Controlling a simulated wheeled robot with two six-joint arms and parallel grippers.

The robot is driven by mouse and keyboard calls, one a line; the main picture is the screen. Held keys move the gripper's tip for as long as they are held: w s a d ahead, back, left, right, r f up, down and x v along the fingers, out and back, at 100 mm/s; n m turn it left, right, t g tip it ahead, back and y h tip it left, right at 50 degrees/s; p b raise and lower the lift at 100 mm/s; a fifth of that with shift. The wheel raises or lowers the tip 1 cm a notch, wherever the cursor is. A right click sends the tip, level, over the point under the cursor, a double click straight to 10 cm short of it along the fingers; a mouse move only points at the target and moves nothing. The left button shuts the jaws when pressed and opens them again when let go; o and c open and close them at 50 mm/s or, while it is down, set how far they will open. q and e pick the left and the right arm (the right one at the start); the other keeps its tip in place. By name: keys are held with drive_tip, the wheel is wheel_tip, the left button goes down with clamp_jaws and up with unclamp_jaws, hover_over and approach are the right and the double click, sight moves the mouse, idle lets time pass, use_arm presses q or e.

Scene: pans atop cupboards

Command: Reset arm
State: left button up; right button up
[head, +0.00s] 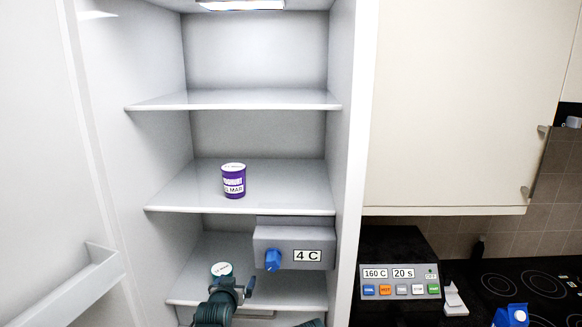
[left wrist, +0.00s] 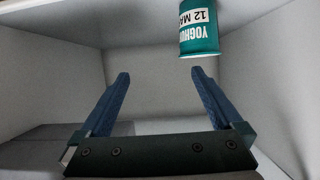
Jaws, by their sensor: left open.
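My left gripper (head: 232,290) is inside the open fridge, low down, in front of the lower shelf. In the left wrist view its two blue fingers (left wrist: 160,75) are spread apart with nothing between them. A teal yoghurt tub (head: 222,271) with a white lid stands on the lower shelf just behind the gripper, partly hidden by it. In the left wrist view the tub (left wrist: 199,35) is at the top, beyond the right fingertip and apart from it. My right gripper is not seen.
A purple tub (head: 233,181) stands on the middle shelf (head: 290,195); the upper shelf (head: 240,100) is empty. A grey control box (head: 290,246) reading 4 C with a blue knob hangs under the middle shelf. The fridge door (head: 40,150) is open at left. A control panel (head: 400,282) and hob (head: 530,285) are at right.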

use_arm(q)
drive_tip(key=shift+m+h, duration=0.3)
drive_tip(key=shift+h, duration=0.1)
drive_tip(key=s+d+f+b, duration=0.2)
drive_tip(key=d, duration=0.1)
drive_tip(key=shift+s+d+f+b, duration=0.25)
drive_tip(key=shift+s+f+b, duration=0.05)
drive_tip(key=shift+s+b, duration=0.05)
